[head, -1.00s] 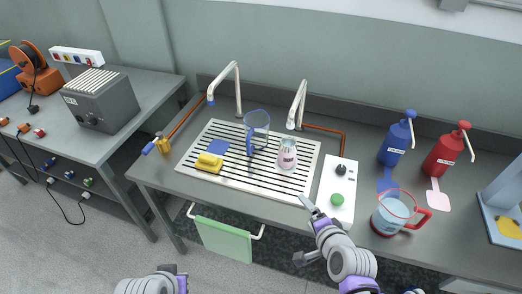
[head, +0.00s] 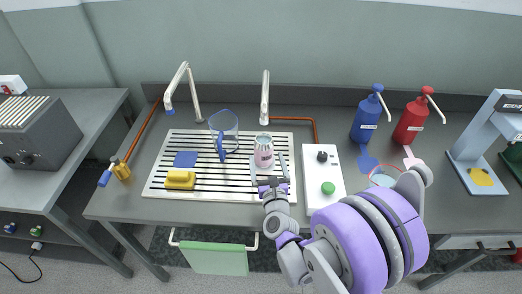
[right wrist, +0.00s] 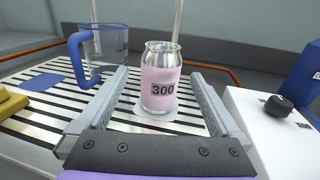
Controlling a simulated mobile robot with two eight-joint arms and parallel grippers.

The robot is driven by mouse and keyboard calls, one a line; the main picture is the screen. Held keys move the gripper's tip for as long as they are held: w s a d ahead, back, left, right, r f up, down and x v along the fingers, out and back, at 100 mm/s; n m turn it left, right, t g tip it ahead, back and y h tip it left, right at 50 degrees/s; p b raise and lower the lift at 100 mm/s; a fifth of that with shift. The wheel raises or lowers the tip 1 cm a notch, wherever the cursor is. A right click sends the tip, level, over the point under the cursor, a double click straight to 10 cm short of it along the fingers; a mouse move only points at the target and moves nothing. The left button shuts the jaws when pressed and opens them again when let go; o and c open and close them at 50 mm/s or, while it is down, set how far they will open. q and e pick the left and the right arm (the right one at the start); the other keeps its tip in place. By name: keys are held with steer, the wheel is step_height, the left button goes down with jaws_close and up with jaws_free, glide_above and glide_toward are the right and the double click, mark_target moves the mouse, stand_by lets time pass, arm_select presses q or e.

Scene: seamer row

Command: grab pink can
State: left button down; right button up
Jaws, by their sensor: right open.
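My right gripper (head: 269,168) is open at the near side of the can. In the right wrist view its two fingers (right wrist: 161,95) point forward, one on each side of the can with gaps, and nothing is held. I cannot tell how far the can is between the tips. My left gripper is out of the head view.
A clear jug with blue handle (head: 222,135) stands left of the can. A yellow sponge (head: 180,180) and blue pad (head: 186,159) lie further left. A tap (head: 265,95) rises behind. A white control box (head: 326,185) with a green button is close right. Blue (head: 366,120) and red (head: 411,122) bottles stand beyond.

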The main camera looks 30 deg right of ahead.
mark_target(264, 146)
steer(key=x, duration=0.5)
steer(key=f+x, duration=0.1)
steer(key=x, duration=0.1)
steer(key=shift+w+d+p, duration=0.15)
steer(key=shift+d+p, duration=0.05)
steer(key=shift+p, duration=0.1)
steer(key=shift+c, duration=0.3)
jaws_close()
steer(key=shift+r, duration=0.1)
